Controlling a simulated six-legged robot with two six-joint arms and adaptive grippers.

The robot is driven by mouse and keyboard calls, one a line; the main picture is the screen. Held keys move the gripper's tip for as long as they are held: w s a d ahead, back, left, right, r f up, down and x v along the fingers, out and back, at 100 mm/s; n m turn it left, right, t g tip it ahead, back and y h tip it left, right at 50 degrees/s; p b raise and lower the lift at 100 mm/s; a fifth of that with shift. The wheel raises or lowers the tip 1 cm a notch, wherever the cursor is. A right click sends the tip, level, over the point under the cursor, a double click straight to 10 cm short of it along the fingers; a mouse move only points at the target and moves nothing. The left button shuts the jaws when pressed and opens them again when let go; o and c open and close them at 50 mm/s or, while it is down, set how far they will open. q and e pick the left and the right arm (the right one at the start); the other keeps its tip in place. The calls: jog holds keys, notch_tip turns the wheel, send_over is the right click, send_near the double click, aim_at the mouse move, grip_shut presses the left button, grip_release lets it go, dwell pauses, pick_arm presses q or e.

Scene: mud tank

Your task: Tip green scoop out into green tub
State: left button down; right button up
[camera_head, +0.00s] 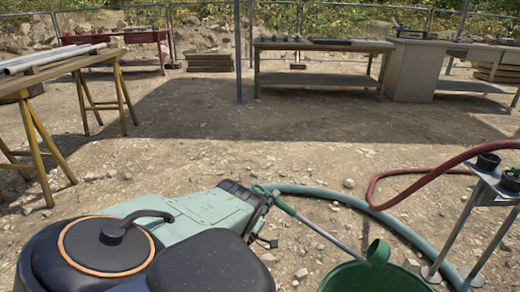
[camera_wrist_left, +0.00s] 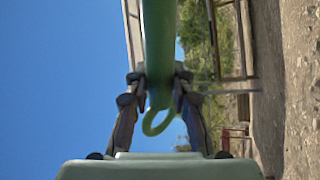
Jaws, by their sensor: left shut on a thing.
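The green scoop has a green grip, a thin grey rod and a small round green cup (camera_head: 378,251) at its far end. My left gripper (camera_head: 266,193) is shut on the scoop's grip. In the left wrist view, the fingers of my left gripper (camera_wrist_left: 158,105) close on both sides of the thick green grip (camera_wrist_left: 158,45), and a green hanging loop shows between them. The rod slopes down to the right. The cup shows at the upper rim of the green tub (camera_head: 350,280), which the bottom edge cuts off. The cup's contents cannot be made out. My right gripper is out of view.
A grey metal stand (camera_head: 490,189) with dark cups is right of the tub. A green hose (camera_head: 335,196) and a red hose (camera_head: 400,173) lie behind it. Trestles (camera_head: 38,140) stand at left, a workbench (camera_head: 320,46) at the back. Open stony ground lies between.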

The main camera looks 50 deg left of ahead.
pick_arm(q)
jog(key=w+d+r+m+g+h+p, duration=0.15)
jog(key=w+d+r+p, duration=0.4)
jog(key=r, duration=0.65)
jog(key=w+d+r+m+h+p, duration=0.1)
jog(key=w+d+r+m+p, duration=0.25)
jog(key=w+r+p, duration=0.6)
jog(key=w+d+r+m+h+p, duration=0.15)
jog(key=w+d+r, duration=0.35)
jog(key=r, duration=1)
jog(key=s+d+r+m+g+p, duration=0.15)
jog(key=d+r+m+p, duration=0.3)
jog(key=d, duration=0.45)
jog(key=s+d+f+m+g+h+p, duration=0.1)
jog(key=s+d+f+m+g+h, duration=0.1)
jog(key=s+d+f+m, duration=0.4)
jog(key=shift+s+d+f+h, duration=0.45)
jog(key=shift+s+f+h, duration=0.05)
jog(key=shift+s+f, duration=0.15)
jog(key=shift+w, duration=0.1)
